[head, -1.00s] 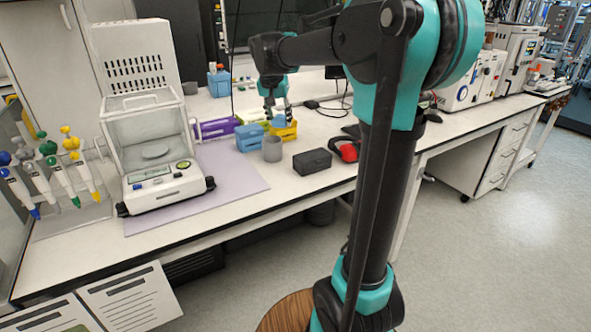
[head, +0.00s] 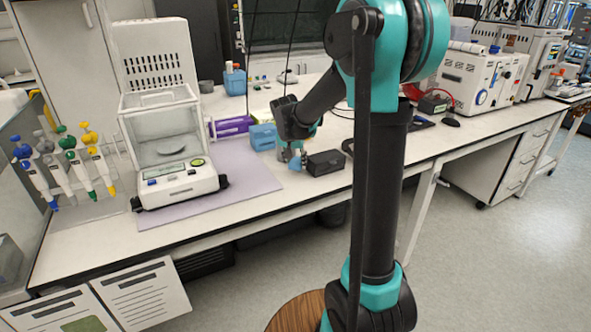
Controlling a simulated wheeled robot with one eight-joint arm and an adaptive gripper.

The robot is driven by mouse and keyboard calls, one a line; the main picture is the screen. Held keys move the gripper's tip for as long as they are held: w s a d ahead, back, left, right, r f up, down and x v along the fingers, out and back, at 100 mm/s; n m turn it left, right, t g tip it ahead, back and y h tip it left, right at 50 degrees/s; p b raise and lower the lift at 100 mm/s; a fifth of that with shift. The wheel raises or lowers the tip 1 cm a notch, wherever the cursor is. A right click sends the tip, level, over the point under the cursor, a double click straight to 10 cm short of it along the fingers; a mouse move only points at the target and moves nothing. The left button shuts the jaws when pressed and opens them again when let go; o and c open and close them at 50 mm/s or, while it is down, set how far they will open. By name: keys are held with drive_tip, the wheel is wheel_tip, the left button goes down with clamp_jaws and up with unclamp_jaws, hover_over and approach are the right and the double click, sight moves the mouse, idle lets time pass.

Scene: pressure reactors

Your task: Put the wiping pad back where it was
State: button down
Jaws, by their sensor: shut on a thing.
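My gripper (head: 293,158) is low over the bench, just left of a black box. It is shut on a small light-blue piece (head: 295,163), which looks like the wiping pad. The pad is small and partly covered by the fingers. I cannot tell whether it touches the bench top. The yellow tray seen earlier is hidden behind my arm.
The black box (head: 325,162) is close to the right of my gripper. A blue box (head: 263,137) and a purple box (head: 232,126) stand behind to the left. A balance (head: 170,150) stands on a lilac mat (head: 255,180). Pipettes (head: 65,165) hang at far left.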

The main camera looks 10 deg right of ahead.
sight(294, 164)
drive_tip(key=shift+f, duration=1.55)
drive_tip(key=shift+f, duration=0.1)
drive_tip(key=c, duration=0.9)
unclamp_jaws()
drive_tip(key=v, duration=1.2)
drive_tip(key=s+d+f+n+y, duration=0.1)
drive_tip(key=s+d+f+n, duration=0.1)
drive_tip(key=s+f, duration=0.6)
drive_tip(key=s+d+f+n+y, duration=0.1)
drive_tip(key=s+d+f+n, duration=0.2)
drive_tip(key=s+f, duration=0.5)
drive_tip(key=s+d, duration=0.1)
drive_tip(key=s, duration=0.8)
drive_tip(key=shift+s+f, duration=0.15)
drive_tip(key=shift+f, duration=0.1)
